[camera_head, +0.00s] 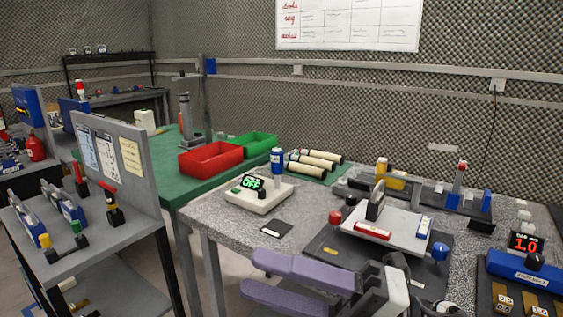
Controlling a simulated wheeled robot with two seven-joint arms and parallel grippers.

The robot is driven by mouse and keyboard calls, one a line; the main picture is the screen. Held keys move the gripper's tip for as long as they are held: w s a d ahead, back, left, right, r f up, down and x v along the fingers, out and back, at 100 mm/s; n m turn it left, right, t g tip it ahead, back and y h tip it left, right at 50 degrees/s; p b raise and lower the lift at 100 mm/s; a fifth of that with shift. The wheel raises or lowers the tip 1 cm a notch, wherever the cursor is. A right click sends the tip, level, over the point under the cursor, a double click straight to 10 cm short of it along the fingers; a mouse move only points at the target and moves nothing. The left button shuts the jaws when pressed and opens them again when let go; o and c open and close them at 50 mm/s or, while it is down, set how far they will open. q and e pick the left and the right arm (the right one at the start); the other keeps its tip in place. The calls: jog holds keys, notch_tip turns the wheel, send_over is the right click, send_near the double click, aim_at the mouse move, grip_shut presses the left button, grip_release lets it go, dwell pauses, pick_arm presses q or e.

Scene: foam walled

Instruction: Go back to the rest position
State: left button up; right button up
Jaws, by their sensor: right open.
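My right gripper (252,272) is in the lower middle of the head view, its two purple fingers pointing left. The fingers are apart and nothing shows between them. In the picture they overlap the front edge of the grey speckled table (205,212); I cannot tell how high above it they are. My left gripper is not in view.
A white device (258,200) reading OFF and a dark flat pad (276,228) lie just beyond the fingers. A white fixture (390,232) on a dark mat stands to their right. A red bin (211,158) and a green bin (250,145) sit behind. A grey shelf (90,245) stands left.

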jog(key=w+d+f+m+t+h, duration=0.4)
jog(key=f+m+t, duration=0.2)
jog(key=m+t, duration=0.3)
jog(key=w+d+f+m+t+h, duration=0.4)
jog(key=f+m+t+h, duration=0.15)
jog(key=m, duration=0.65)
jog(key=s+d+f+m+h, duration=0.1)
jog(key=d+f+m+h, duration=0.15)
jog(key=f, duration=0.35)
jog(key=s+d+f+m+h, duration=0.1)
jog(key=d+f+m+h, duration=0.1)
jog(key=f+m+h, duration=0.3)
jog(key=s+d+f+m+g+h, duration=0.1)
jog(key=s+d+f+m+g, duration=0.1)
jog(key=s+f, duration=0.6)
jog(key=s+d+f+m+g+h, duration=0.1)
jog(key=s+f+m+g, duration=0.3)
jog(key=s+f, duration=0.5)
notch_tip(320, 180, down, 6)
jog(key=shift+s+d+g, duration=0.25)
jog(key=shift+d+g, duration=0.45)
jog(key=shift+g, duration=0.35)
